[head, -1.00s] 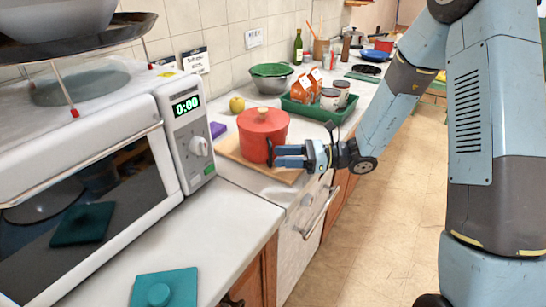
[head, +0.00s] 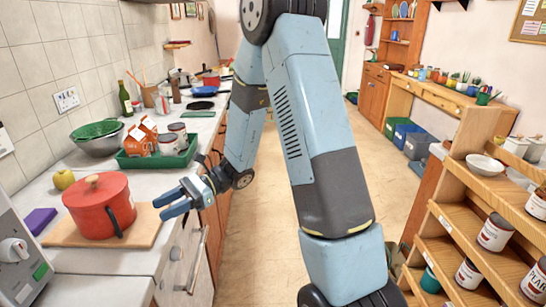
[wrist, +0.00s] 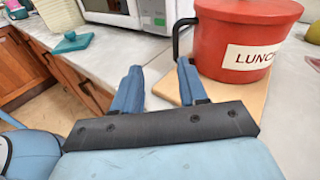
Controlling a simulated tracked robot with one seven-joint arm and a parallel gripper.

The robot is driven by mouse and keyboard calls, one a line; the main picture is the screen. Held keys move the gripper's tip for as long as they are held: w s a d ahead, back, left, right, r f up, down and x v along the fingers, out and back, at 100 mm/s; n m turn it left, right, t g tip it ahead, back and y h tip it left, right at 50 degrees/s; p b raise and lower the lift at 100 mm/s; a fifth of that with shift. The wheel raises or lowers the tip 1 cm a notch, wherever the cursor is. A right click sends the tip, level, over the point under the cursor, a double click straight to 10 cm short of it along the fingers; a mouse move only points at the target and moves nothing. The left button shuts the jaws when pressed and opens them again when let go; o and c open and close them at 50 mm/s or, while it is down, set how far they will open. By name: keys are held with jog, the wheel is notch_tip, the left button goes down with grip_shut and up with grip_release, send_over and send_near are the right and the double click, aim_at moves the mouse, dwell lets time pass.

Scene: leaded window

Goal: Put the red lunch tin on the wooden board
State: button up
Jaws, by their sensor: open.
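The red lunch tin (head: 98,207) stands upright on the wooden board (head: 146,215) on the counter at the left of the head view. It has a lid with a wooden knob and a dark handle. In the wrist view the tin (wrist: 232,42) shows a LUNCH label, and its handle is close beyond the fingers. The board (wrist: 168,88) also shows there under the tin. My gripper (head: 166,204) is open and empty, to the right of the tin and apart from it, over the board's right edge. In the wrist view my gripper (wrist: 160,88) has its two blue fingers spread.
A green tray (head: 158,161) with cartons and cans stands behind the board. A yellow apple (head: 64,180) and a purple block (head: 38,221) are left of it. A microwave (head: 18,262) is at the near left. A shelf with cans (head: 494,233) stands at right.

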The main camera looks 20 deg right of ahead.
jog(key=s+d+r+n+t+h, duration=0.5)
jog(key=s+d+r+n+h, duration=0.2)
jog(key=d, duration=0.5)
jog(key=s+d+r+n+t+h, duration=0.5)
jog(key=s+d+r+n+h, duration=0.1)
jog(key=s+d+r+h, duration=0.3)
jog(key=s+d+r, duration=0.1)
jog(key=d, duration=0.1)
jog(key=shift+d+r+n, duration=0.35)
jog(key=shift+r+n, duration=0.05)
